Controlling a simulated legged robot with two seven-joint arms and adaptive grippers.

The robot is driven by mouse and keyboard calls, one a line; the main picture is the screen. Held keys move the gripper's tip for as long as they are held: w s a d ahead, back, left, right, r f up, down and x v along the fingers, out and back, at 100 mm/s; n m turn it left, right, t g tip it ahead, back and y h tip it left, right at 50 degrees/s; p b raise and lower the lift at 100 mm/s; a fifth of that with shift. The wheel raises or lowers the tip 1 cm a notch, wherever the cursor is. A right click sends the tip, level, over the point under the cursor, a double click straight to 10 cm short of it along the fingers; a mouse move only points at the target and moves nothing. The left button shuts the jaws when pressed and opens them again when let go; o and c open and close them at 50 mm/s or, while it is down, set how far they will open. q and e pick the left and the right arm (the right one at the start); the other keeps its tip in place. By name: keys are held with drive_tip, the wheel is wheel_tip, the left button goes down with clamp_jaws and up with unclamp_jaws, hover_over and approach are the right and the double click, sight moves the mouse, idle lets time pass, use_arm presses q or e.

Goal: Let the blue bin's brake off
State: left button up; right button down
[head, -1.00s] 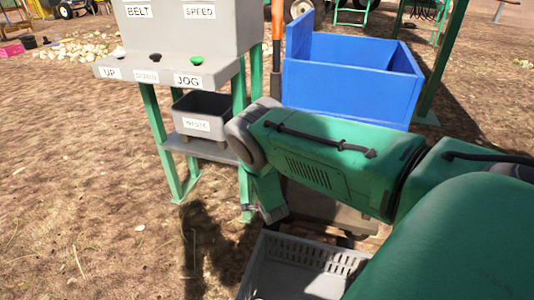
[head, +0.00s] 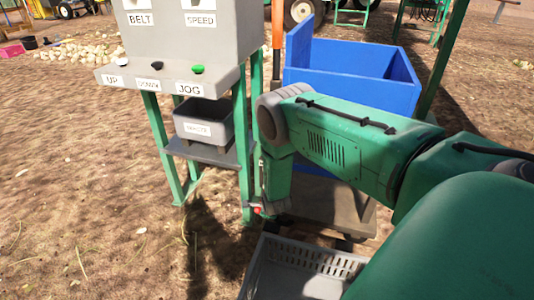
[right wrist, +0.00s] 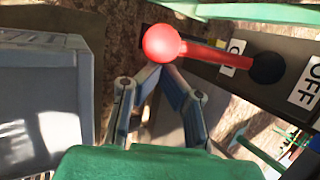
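The blue bin (head: 345,91) stands behind my right arm in the head view, on a grey cart base (head: 318,202) partly hidden by that arm. In the right wrist view a red lever (right wrist: 215,54) with a ball end runs left from a black pivot (right wrist: 267,68). It passes beside a partly covered label (right wrist: 237,47), apparently ON. An OFF label (right wrist: 305,82) is right of the pivot. My right gripper (right wrist: 161,70) points at the ball, its fingertips together just below it; contact is unclear. In the head view it (head: 257,211) hangs low by the cart. My left gripper is out of view.
A grey control stand (head: 185,80) with BELT, SPEED, UP, DOWN and JOG labels stands left of my right arm. A grey waste box (head: 204,122) sits on its lower shelf. A grey crate (head: 262,262) lies at the front, close to my right gripper.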

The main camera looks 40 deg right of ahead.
wheel_tip(320, 180, up, 8)
drive_tip(key=m+g+y+p, duration=0.1)
drive_tip(key=g+y+p, duration=0.1)
drive_tip(key=y, duration=0.3)
drive_tip(key=shift+w+d+r+g, duration=0.15)
drive_tip(key=shift+w+r+g, duration=0.15)
drive_tip(key=shift+w, duration=0.1)
drive_tip(key=shift+r+p, duration=0.7)
drive_tip(key=shift+p, duration=0.05)
drive_tip(key=v, duration=1.1)
drive_tip(key=shift+s+d+r, duration=0.2)
drive_tip(key=shift+d+r, duration=0.1)
drive_tip(key=shift+d, duration=0.05)
